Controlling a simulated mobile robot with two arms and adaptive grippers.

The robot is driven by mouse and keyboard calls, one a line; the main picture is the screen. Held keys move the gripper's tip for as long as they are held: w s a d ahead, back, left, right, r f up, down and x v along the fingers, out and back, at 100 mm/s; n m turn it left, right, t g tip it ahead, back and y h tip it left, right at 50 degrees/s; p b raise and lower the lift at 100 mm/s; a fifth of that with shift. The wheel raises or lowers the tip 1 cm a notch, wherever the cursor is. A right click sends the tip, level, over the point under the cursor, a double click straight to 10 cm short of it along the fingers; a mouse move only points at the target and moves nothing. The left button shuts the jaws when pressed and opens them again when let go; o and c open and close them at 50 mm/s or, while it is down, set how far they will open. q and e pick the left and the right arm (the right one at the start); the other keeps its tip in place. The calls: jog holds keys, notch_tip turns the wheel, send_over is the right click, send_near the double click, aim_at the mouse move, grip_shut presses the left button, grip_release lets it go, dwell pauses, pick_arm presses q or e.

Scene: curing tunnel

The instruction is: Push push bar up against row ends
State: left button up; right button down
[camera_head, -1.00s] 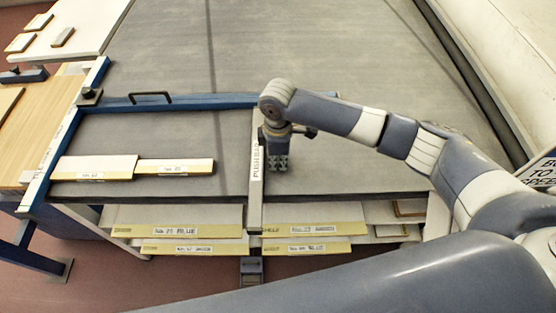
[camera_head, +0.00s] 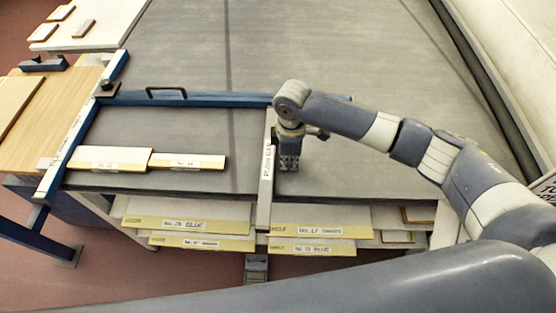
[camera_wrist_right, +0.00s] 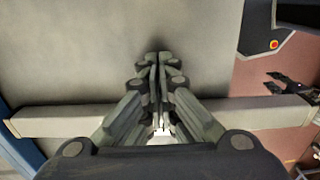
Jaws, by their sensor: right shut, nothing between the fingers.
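The push bar (camera_head: 267,178) is a pale grey lettered bar running from the blue rail to past the belt's near edge. In the right wrist view the bar (camera_wrist_right: 60,120) crosses behind my gripper. Two pale boards with yellowish edges, left (camera_head: 108,159) and right (camera_head: 188,161), lie end to end left of the bar. A strip of bare belt separates the row's right end from the bar. My right gripper (camera_head: 289,164) is shut and empty, just right of the bar; contact is unclear. What seems to be my left gripper (camera_head: 256,266) shows small below the bar's near end.
A blue rail (camera_head: 215,100) with a black handle (camera_head: 166,92) runs behind the boards. A blue side rail (camera_head: 72,140) stands at left. Labelled boards (camera_head: 190,225) lie on shelves below the belt's near edge. The grey belt (camera_head: 320,55) is clear beyond the rail.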

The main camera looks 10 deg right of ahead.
aim_at(273, 162)
jog(key=shift+w+a, duration=0.25)
jog(key=shift+a, duration=1.05)
jog(key=shift+w+a, duration=0.25)
jog(key=shift+a, duration=1.05)
jog(key=shift+d, duration=0.1)
jog(key=shift+s+d+r+p, duration=0.1)
jog(key=shift+d+p, duration=0.25)
jog(key=shift+s+d+p, duration=0.1)
jog(key=shift+d+p, duration=0.2)
jog(key=shift+d, duration=0.3)
